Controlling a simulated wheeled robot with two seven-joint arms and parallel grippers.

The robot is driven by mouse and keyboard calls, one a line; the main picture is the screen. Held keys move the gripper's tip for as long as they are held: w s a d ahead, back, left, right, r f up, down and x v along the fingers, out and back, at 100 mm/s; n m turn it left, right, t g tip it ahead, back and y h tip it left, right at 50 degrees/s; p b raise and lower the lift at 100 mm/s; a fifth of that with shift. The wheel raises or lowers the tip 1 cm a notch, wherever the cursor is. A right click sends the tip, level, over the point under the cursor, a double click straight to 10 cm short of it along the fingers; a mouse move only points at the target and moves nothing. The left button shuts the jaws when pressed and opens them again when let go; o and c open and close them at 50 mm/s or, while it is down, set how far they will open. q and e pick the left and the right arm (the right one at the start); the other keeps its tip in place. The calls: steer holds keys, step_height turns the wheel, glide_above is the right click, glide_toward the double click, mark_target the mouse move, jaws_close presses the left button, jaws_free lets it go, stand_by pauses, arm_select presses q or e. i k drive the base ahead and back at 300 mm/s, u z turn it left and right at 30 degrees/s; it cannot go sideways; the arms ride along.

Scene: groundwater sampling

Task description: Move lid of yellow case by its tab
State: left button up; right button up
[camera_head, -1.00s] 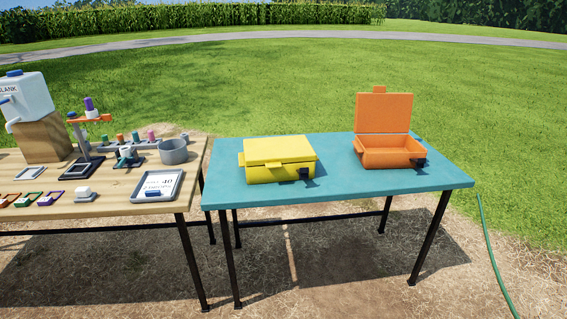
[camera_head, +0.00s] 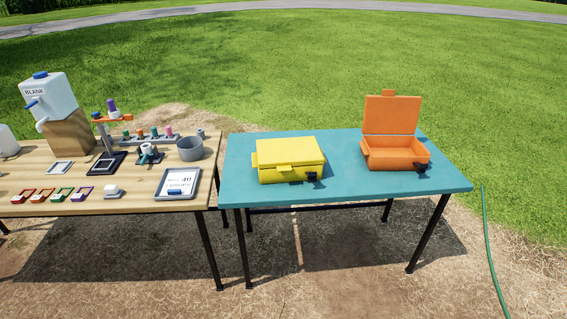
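The yellow case (camera_head: 290,173) sits on the left part of the teal table. Its lid (camera_head: 290,149) is shut. A yellow tab (camera_head: 284,168) sticks out at the front of the lid, and another small yellow piece (camera_head: 255,160) sticks out at the left side. A dark latch (camera_head: 312,176) is at the front right of the case. Neither of my grippers shows in the head view.
An orange case (camera_head: 395,157) with its lid standing open is on the right of the teal table (camera_head: 350,184). A wooden table (camera_head: 140,200) on the left holds a blank-water jug (camera_head: 50,97), a grey pot (camera_head: 190,148) and a clipboard-like tray (camera_head: 178,183). A green hose (camera_head: 488,240) lies at right.

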mark_target(282, 154)
steer(key=u, duration=0.8)
steer(key=i, duration=1.1)
steer(key=z, duration=0.25)
